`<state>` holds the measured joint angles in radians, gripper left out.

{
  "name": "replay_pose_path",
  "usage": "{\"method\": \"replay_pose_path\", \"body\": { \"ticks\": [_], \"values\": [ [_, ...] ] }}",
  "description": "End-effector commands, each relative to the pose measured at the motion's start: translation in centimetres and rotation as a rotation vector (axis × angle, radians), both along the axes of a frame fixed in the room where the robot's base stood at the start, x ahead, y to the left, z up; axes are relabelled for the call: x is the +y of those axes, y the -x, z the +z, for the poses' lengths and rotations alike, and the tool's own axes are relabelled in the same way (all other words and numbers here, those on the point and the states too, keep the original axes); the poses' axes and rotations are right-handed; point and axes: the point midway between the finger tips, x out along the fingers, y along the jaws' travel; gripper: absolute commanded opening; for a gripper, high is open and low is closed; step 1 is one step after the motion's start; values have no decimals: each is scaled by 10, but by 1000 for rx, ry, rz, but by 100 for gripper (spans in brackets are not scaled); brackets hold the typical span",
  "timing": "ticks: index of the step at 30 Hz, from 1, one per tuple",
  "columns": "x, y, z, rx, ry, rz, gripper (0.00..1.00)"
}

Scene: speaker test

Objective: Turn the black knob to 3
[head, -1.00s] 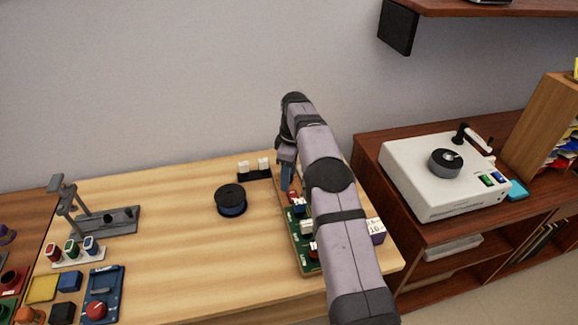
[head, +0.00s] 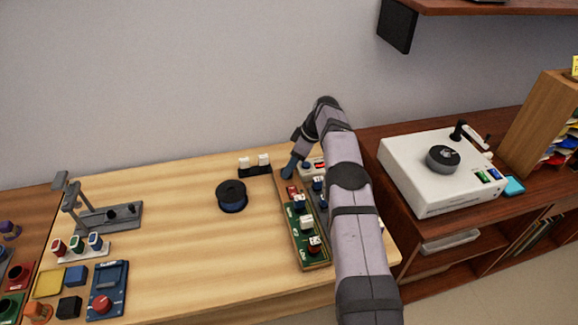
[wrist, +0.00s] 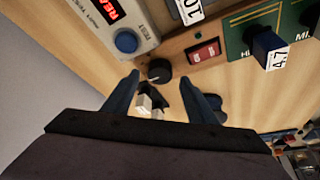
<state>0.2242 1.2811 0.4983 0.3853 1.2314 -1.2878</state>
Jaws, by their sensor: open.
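The black knob (wrist: 159,71) is in the upper middle of the wrist view, at the edge of the wooden board by a red switch. My gripper (wrist: 159,77) is open, with one blue finger on each side of the knob in the picture. I cannot tell whether the fingers touch it or how far above it they are. The knob's setting and any figure 3 are not legible. In the head view my gripper (head: 290,168) is tilted at the far end of the green board (head: 308,240). I cannot make out the knob there.
A red switch (wrist: 203,51) and a blue block (wrist: 268,47) sit close by. A box with a red display and blue button (wrist: 126,40) stands beside the knob. A dark spool (head: 231,196) and white blocks on a black rack (head: 254,172) are left of the board.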

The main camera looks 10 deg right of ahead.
Motion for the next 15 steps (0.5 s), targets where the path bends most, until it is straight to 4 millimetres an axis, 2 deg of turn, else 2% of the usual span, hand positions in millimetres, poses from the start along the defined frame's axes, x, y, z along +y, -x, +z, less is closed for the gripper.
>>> {"method": "replay_pose_path", "body": {
  "ticks": [6,15],
  "values": [
    [6,-4,-17,1,1,1,52],
    [8,-6,-24,-1,1,1,52]
  ]
}}
